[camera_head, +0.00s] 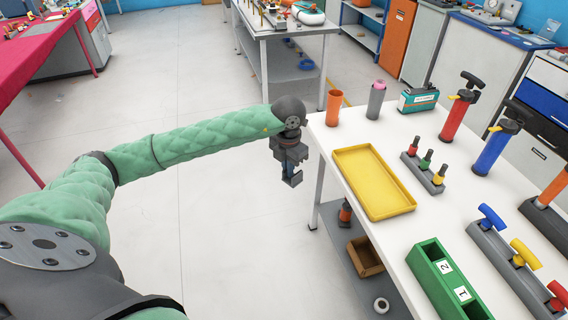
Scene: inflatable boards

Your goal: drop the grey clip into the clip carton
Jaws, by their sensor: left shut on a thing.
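A brown open box (366,257), which looks like the clip carton, sits on the table's lower shelf, below and to the right of my left gripper. The inside of the box is too dark and small to make out. My right gripper is not in view.
The white table (335,134) carries a yellow tray (377,212), an orange cup (333,108), a teal box (418,99), a green numbered box (427,262), pumps and valve racks. An orange-black item (345,212) and white roll (381,305) lie below. The aisle floor is clear.

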